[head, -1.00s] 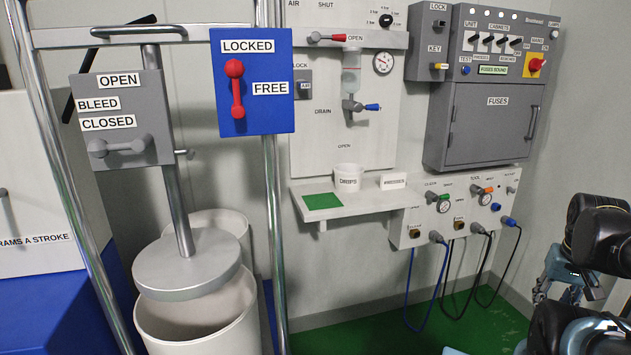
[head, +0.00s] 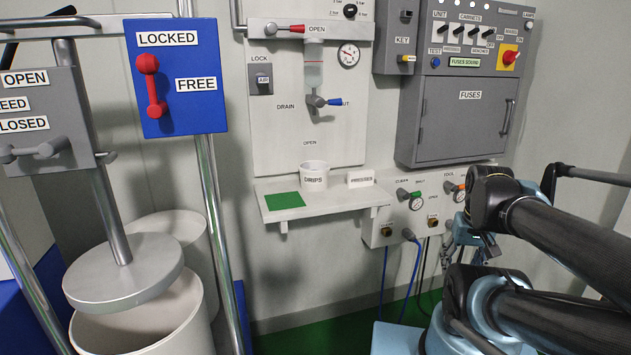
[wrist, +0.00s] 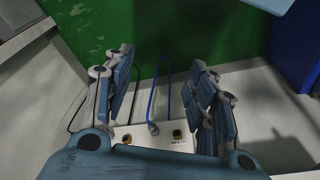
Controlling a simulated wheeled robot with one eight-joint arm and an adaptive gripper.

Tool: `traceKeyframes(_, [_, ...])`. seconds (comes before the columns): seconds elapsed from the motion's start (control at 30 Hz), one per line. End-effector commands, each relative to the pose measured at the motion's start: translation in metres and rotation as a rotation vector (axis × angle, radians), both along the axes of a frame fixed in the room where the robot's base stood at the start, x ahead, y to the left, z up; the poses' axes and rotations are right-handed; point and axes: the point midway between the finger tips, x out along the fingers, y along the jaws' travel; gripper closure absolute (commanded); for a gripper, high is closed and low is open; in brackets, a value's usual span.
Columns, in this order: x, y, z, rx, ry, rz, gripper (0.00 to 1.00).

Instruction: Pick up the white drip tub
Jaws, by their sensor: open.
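The white drip tub (head: 314,176), labelled DRIPS, stands upright on a white shelf (head: 340,201) below the drain valve in the head view. A green square (head: 285,201) lies left of it and a small PRESSED sign (head: 361,178) stands right of it. My gripper shows in the wrist view (wrist: 165,95) with its two fingers spread wide and nothing between them. In the head view my arm is at the right, apart from the tub. The tub does not show in the wrist view.
A white panel of gauges and fittings (head: 412,205) sits right of the shelf, with hoses below. A blue LOCKED/FREE plate (head: 177,80) and a large white drum (head: 150,320) stand left.

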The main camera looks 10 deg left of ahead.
Motion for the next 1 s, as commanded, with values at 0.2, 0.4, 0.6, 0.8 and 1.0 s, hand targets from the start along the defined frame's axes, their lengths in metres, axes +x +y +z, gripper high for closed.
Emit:
traceKeyframes(0.2, [0.033,0.02,0.032,-0.002,-0.018,0.057,0.0])
traceKeyframes(0.4, [0.087,0.056,0.078,-0.003,-0.048,0.138,0.0])
traceKeyframes(0.6, [0.141,0.107,0.116,0.001,-0.079,0.22,0.0])
traceKeyframes(0.8, [0.191,0.174,0.145,0.01,-0.109,0.301,0.0])
traceKeyframes(1.0, [0.23,0.257,0.165,0.024,-0.138,0.383,0.0])
